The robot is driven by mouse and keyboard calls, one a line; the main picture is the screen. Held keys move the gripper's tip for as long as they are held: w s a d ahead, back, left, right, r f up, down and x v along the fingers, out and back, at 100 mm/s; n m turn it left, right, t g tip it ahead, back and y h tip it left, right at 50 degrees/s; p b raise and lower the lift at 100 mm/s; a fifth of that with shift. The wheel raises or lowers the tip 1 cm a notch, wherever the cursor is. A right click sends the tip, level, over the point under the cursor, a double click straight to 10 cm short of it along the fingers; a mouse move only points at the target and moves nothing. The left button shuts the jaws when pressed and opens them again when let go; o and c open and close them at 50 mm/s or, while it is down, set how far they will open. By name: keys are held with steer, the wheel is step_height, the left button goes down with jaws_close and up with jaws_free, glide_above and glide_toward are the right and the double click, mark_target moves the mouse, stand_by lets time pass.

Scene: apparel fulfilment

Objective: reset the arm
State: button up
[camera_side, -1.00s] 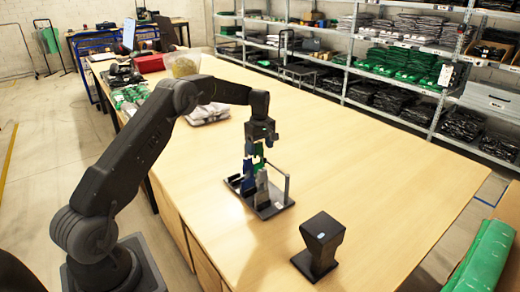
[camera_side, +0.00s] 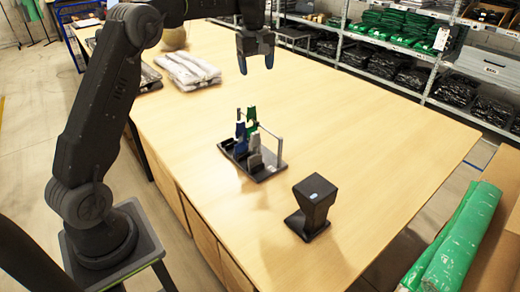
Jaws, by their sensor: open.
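My gripper (camera_side: 256,66) hangs above the table, high and beyond the small rack, pointing down. Its two fingers are apart and nothing is between them. The rack (camera_side: 268,172) is a dark base with a grey post at its right. Blue, green and grey upright pieces (camera_side: 247,130) stand on it; their exact shapes are too small to tell. My arm is raised, with its upper part running along the top edge of the view.
A black tapered stand (camera_side: 313,205) is on the table at front right. Packed grey garments (camera_side: 188,70) lie at the back left. Shelves of bagged clothes (camera_side: 400,62) line the back. Green rolls (camera_side: 450,240) are at lower right. The right half of the table is clear.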

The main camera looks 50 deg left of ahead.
steer(key=s+d+r+m+t, duration=0.1)
steer(key=s+d+r+m, duration=0.3)
steer(key=s+d, duration=0.3)
steer(key=s+d+r+m+t, duration=0.1)
steer(key=s+d+r+m, duration=0.25)
steer(key=s+d, duration=0.3)
steer(key=s+d+f+m+t, duration=0.1)
steer(key=s+d+f+m, duration=0.2)
steer(key=s, duration=0.6)
steer(key=s+d+f+m+t, duration=0.1)
steer(key=s+d+f+m, duration=0.2)
steer(key=s, duration=0.6)
steer(key=shift+s+d+f+m+t, duration=0.25)
steer(key=shift+d+f+m+t, duration=0.15)
steer(key=shift+d+m, duration=0.35)
